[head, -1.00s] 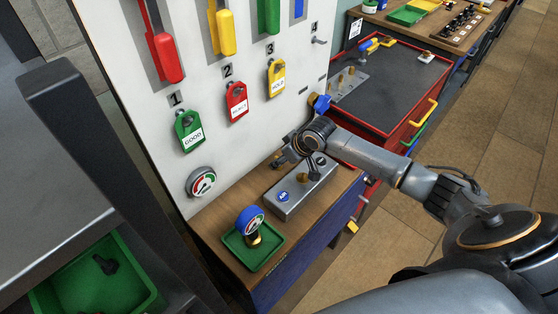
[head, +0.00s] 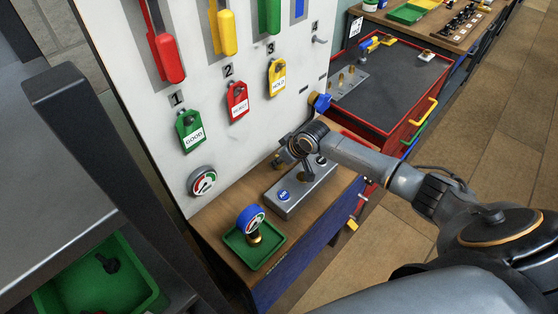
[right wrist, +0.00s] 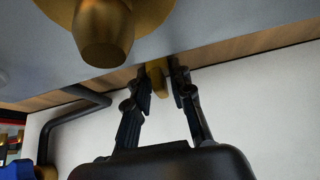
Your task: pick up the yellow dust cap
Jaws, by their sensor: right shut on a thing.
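The yellow dust cap (right wrist: 157,72) shows in the right wrist view as a small dull-yellow piece between the fingertips, beside the edge of the grey block (right wrist: 215,35). My right gripper (right wrist: 163,82) is shut on it. In the head view my right gripper (head: 308,174) is over the grey metal block (head: 288,204) with the blue round label. The cap cannot be made out there, hidden by the gripper. Whether the cap still touches the block is unclear. My left gripper is not in view.
A brass fitting (right wrist: 103,30) is close to the gripper in the right wrist view. A blue-rimmed gauge (head: 251,219) stands in a green tray (head: 268,249) left of the block. The white panel (head: 215,145) with coloured tags rises behind. A red cart (head: 385,85) stands beyond.

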